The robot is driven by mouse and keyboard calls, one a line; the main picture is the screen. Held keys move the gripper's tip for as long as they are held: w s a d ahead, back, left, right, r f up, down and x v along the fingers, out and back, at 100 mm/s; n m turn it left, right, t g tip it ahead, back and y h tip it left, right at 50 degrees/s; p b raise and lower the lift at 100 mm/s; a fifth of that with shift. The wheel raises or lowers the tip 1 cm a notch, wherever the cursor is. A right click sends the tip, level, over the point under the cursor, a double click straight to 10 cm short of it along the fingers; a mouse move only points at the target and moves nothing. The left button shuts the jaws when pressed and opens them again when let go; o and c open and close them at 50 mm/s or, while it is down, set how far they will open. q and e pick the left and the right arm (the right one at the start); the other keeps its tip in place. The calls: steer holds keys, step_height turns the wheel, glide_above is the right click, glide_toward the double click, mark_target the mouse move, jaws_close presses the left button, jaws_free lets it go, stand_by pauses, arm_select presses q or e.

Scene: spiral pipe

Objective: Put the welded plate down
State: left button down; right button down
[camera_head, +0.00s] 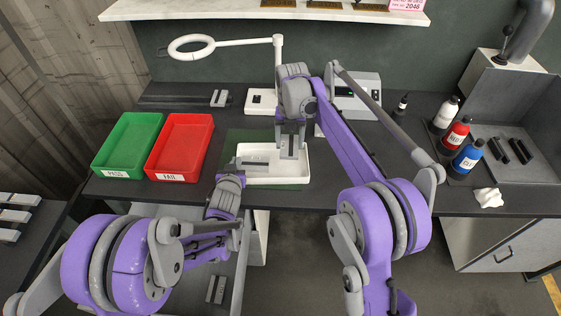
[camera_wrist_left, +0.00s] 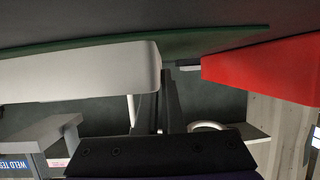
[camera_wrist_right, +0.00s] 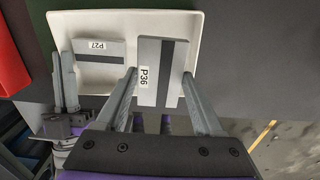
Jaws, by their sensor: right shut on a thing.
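A grey plate labelled P36 (camera_wrist_right: 152,75), with a dark stripe, is between the fingers of my right gripper (camera_wrist_right: 160,75). My right gripper (camera_head: 291,150) is shut on it, over the right part of the white tray (camera_head: 272,181). A second grey plate, P27 (camera_wrist_right: 98,57), lies in the tray's left part. My left gripper (camera_head: 231,172) is at the tray's left front side, beside it. In the right wrist view its fingers (camera_wrist_right: 62,62) are close together and empty. I cannot tell whether P36 touches the tray floor.
The tray stands on a green mat (camera_head: 235,141). A green PASS bin (camera_head: 128,140) and a red FAIL bin (camera_head: 180,142) are to its left. Bottles (camera_head: 456,135) stand to the right. A white ring lamp (camera_head: 190,47) and a grey device (camera_head: 358,90) are behind.

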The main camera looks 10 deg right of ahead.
mark_target(289, 165)
steer(key=shift+f, duration=3.9)
steer(key=shift+f, duration=0.15)
jaws_free()
step_height(289, 165, up, 12)
steer(key=shift+r, duration=0.15)
arm_select(q)
steer(key=c, duration=1)
jaws_free()
